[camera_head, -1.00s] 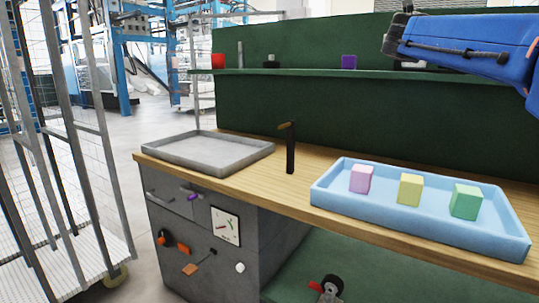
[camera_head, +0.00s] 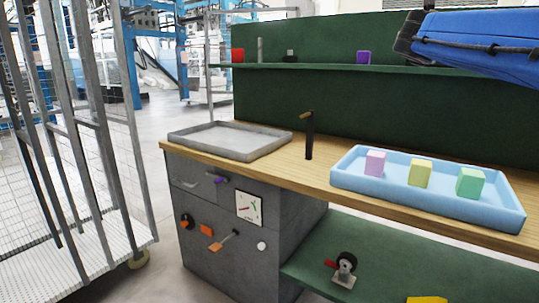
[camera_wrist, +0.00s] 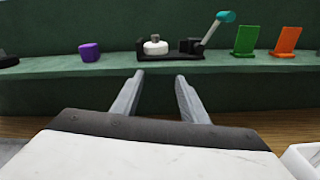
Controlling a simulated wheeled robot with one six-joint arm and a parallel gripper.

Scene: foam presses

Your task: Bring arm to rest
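My gripper (camera_wrist: 155,82) shows in the wrist view with its two grey fingers apart and nothing between them. It faces the green back panel and the shelf (camera_wrist: 110,66). In the head view, my blue arm reaches in at the top right, above the bench, and the gripper is out of frame.
A blue tray (camera_head: 500,213) on the wooden bench (camera_head: 300,172) holds a pink block (camera_head: 375,162), a yellow block (camera_head: 420,172) and a green block (camera_head: 470,182). An empty grey tray (camera_head: 232,140) is at left. A wire cart (camera_head: 90,180) stands left of the bench.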

